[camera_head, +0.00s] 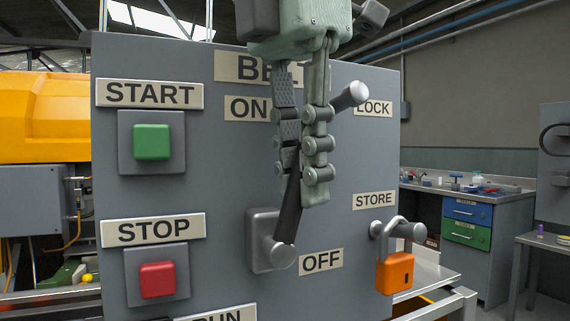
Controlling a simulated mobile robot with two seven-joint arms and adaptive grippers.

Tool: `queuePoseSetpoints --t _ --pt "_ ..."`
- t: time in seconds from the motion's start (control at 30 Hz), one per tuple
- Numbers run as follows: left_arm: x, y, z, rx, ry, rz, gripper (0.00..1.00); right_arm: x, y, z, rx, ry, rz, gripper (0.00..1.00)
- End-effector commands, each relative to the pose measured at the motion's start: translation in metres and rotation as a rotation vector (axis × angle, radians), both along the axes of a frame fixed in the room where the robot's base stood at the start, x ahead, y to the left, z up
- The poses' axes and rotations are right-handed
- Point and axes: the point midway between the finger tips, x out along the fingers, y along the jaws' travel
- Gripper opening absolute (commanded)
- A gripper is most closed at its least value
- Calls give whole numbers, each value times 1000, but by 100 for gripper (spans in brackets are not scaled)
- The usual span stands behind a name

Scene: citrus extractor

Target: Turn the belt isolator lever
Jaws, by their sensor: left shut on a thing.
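The belt isolator lever (287,215) is a dark bar on a grey base (262,240) on the panel. It points up and slightly right from its round pivot, toward the ON side and away from the OFF label (321,262). My left gripper (302,175) reaches down from the top of the view. It is shut on the lever's upper part, with its fingers on either side. The fingers hide the lever's tip and part of the ON label (243,108). My right gripper is not in view.
A grey peg (350,96) sticks out by the LOCK label, close right of my gripper. An orange padlock (395,273) hangs on the STORE peg (410,231). A green START button (151,142) and a red STOP button (157,280) are at left.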

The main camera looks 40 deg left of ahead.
Motion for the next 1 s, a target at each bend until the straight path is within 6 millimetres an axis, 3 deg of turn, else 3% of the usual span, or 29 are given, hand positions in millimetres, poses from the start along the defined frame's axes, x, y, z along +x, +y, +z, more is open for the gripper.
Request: queuePoseSetpoints --t 0.2,0.6,0.63,0.77,1.0 --pt "12 -5 -5 66 166 -1 0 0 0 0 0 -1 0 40" --pt "13 -6 -5 78 192 0 0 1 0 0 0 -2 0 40" --pt "13 -6 -5 78 191 0 18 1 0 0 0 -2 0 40" --pt "13 -6 -5 78 191 0 34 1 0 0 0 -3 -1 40" --pt "13 -6 -6 78 191 0 37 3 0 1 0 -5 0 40"
